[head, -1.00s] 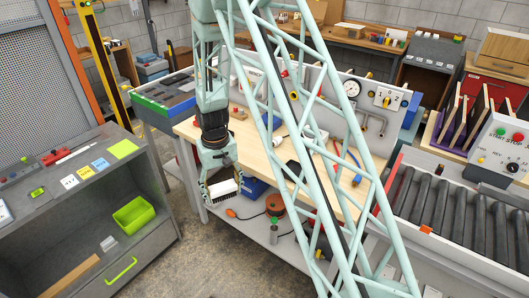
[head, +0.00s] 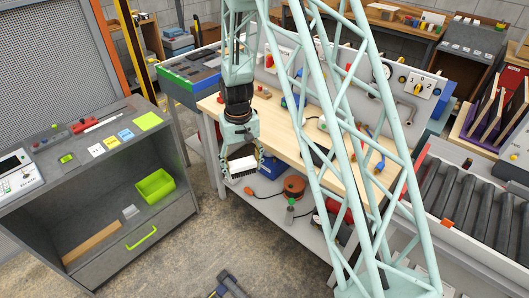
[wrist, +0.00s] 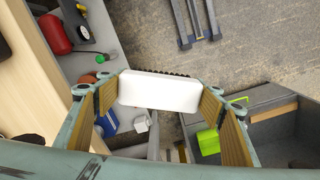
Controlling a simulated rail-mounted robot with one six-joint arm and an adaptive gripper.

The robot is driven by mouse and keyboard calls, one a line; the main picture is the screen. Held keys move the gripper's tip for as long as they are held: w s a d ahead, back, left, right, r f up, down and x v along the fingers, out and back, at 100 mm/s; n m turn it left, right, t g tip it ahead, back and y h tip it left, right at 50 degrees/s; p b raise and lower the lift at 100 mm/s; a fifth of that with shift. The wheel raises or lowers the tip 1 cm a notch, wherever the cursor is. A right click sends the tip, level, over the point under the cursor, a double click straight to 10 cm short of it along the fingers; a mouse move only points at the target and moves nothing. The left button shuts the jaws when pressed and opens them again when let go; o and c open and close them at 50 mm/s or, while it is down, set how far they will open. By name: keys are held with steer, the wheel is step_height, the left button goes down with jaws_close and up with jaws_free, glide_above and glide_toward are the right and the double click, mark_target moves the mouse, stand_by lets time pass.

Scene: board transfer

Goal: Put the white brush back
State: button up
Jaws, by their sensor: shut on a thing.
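The white brush (wrist: 160,92) is a white block with dark bristles. In the wrist view it lies crosswise between the two fingers. In the head view the white brush (head: 243,166) hangs under the arm, in front of the workbench. My gripper (wrist: 158,95) is shut on it, with one tan-padded finger at each end. In the head view my gripper (head: 241,160) points down, clear of the bench and the grey cabinet.
The wooden-topped workbench (head: 286,131) stands to the right, with a lower shelf holding a blue box (head: 272,167) and an orange reel (head: 294,187). The grey cabinet (head: 60,196) at left holds a lime-green bin (head: 156,186). Bare floor lies between them.

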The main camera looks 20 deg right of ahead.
steer(key=w+r+m, duration=0.1)
steer(key=w+r, duration=0.4)
steer(key=r, duration=0.6)
steer(key=w+r+m, duration=0.2)
steer(key=w+r, duration=0.2)
steer(key=r, duration=0.6)
steer(key=shift+w+r, duration=0.35)
steer(key=shift+r, duration=0.05)
